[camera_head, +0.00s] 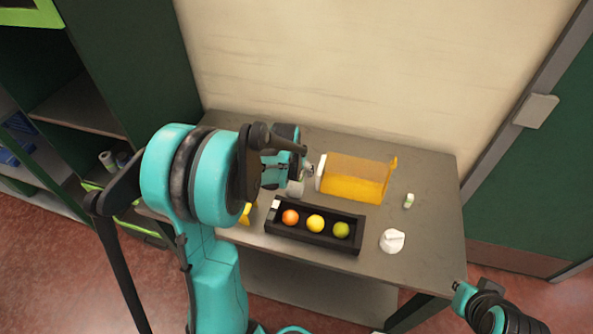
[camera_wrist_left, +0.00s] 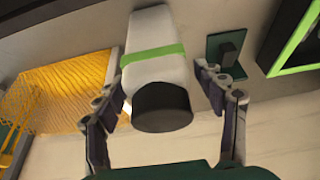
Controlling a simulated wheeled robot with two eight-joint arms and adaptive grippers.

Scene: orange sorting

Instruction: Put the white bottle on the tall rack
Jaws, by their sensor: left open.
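A white bottle with a bright green band and a black cap shows in the left wrist view (camera_wrist_left: 152,65), its cap towards the camera. My left gripper (camera_wrist_left: 165,95) is open, with one finger on each side of the bottle. I cannot tell whether they touch it. In the head view my left gripper (camera_head: 305,172) is over the table's back left, and a pale part of the bottle (camera_head: 295,188) shows below it. A tall dark green rack with shelves (camera_head: 75,105) stands at the left. Part of my right arm shows at lower right; its fingers are not clear.
The grey table (camera_head: 425,235) holds a yellow-orange container (camera_head: 358,180), a black tray (camera_head: 310,239) with orange, yellow and green balls, a white crumpled-looking item (camera_head: 392,241) and a small white-and-green item (camera_head: 409,200). A wall stands behind. Small items lie on a rack shelf.

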